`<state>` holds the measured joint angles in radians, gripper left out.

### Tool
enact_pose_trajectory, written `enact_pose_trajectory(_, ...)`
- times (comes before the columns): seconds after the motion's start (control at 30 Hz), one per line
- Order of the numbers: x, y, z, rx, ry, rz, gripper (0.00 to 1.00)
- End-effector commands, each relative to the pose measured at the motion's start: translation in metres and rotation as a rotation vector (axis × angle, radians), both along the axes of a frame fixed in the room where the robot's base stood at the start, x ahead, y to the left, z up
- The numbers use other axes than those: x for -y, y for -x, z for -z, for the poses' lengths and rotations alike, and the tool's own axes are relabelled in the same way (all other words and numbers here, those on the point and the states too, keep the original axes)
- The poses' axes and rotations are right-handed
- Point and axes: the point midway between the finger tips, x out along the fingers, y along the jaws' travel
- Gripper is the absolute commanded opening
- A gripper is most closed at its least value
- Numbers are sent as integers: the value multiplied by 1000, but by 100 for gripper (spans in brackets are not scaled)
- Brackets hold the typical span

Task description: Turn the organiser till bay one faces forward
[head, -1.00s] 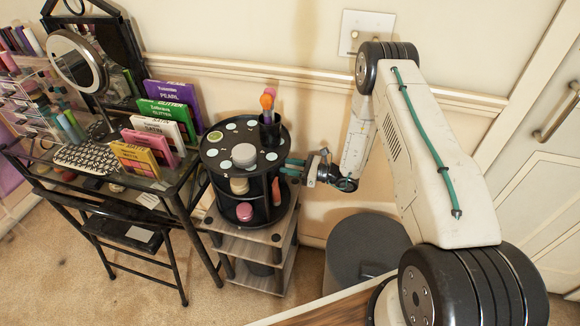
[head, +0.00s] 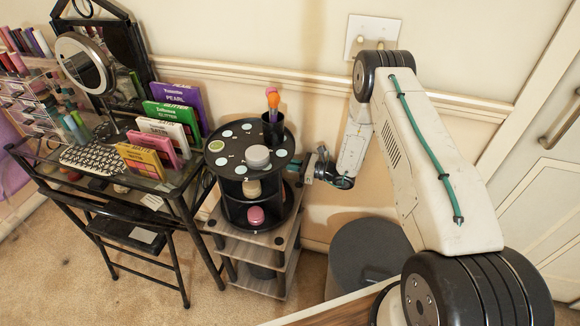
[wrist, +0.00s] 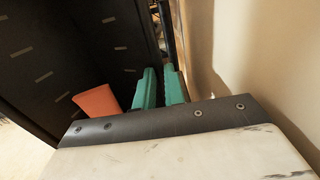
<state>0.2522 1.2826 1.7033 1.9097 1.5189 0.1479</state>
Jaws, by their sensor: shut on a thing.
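The organiser (head: 223,172) is a black round tiered carousel on a small grey wooden stand. Its top has pale discs, a grey-white tub (head: 257,156) and a black brush cup (head: 273,131). A cream jar (head: 251,188) and a pink round pot (head: 256,215) sit in its front bays. No bay number is readable. My gripper (head: 304,167) is at the organiser's right side. In the wrist view its teal fingers (wrist: 161,88) are shut on a dark upright part of the organiser, partly hidden by them. A salmon-coloured item (wrist: 98,99) is beside the fingers.
A black glass-topped table (head: 150,200) on the left holds boxed palettes, a round mirror (head: 85,62) and a keyboard-like patterned pad. The cream wall is close behind the organiser. A grey round bin (head: 365,255) stands right of the stand (head: 262,262). Carpet is open in front.

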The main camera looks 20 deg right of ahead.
Motion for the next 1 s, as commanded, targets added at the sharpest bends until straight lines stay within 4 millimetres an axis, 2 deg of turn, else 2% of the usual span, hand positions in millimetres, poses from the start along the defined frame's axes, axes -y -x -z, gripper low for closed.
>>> enact_pose_trajectory(0.07,4,-2,-1,2,1,10,0)
enact_pose_trajectory(0.1,4,-2,-1,2,2,10,22)
enact_pose_trajectory(0.13,4,-2,-1,2,2,10,31)
enact_pose_trajectory(0.17,4,-2,-1,2,1,10,32)
enact_pose_trajectory(0.47,2,0,0,1,1,4,32)
enact_pose_trajectory(0.57,11,5,0,-1,1,6,32)
enact_pose_trajectory(0.83,50,31,-1,0,1,8,32)
enact_pose_trajectory(1.0,64,40,-1,2,1,8,32)
